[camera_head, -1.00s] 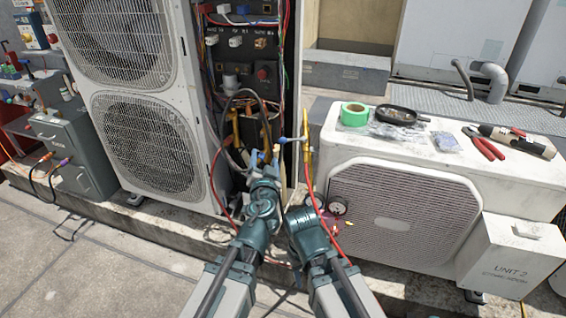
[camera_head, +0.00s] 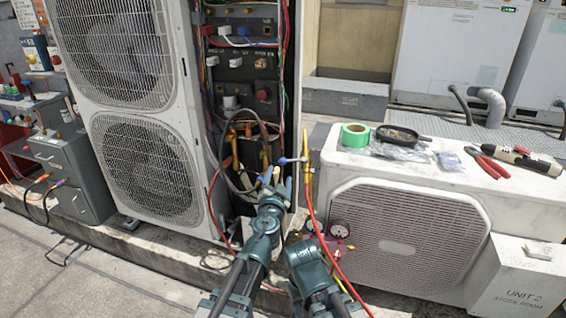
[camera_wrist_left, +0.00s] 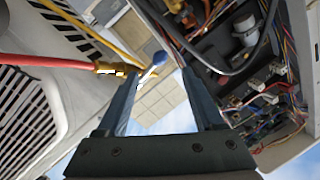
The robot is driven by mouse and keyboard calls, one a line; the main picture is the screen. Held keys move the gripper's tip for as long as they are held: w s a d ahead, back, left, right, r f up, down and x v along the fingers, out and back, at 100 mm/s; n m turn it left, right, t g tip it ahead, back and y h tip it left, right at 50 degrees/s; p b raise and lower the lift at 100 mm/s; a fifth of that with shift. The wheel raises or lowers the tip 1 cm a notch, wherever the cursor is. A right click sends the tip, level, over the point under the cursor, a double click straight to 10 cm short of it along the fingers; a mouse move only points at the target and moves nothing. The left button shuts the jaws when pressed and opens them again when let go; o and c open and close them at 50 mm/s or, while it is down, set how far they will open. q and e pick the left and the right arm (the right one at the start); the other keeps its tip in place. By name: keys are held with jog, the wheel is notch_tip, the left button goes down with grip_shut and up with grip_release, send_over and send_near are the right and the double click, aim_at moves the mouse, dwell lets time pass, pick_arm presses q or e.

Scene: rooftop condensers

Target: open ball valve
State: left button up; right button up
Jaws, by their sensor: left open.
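The ball valve (camera_head: 307,163) is a brass fitting on a yellow and red hose line between the tall open unit and the low unit. Its pale lever points left and ends in a blue knob (camera_head: 283,161). My left gripper (camera_head: 277,177) is open just below and left of the valve. In the left wrist view the valve (camera_wrist_left: 112,69) is by the left finger's tip, and the blue knob (camera_wrist_left: 160,58) appears between the open fingers (camera_wrist_left: 162,75). I cannot tell whether they touch it. My right arm shows, but its fingers are hidden.
The tall condenser (camera_head: 150,165) stands left, its wiring bay open with loose cables. Pressure gauges (camera_head: 339,230) sit close beside my right arm.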

aim_at(282, 164)
pick_arm(q)
jog(key=w, duration=0.6)
jog(key=w+d, duration=0.1)
jog(key=w, duration=0.2)
jog(key=shift+w, duration=0.1)
grip_shut()
dwell(1.0)
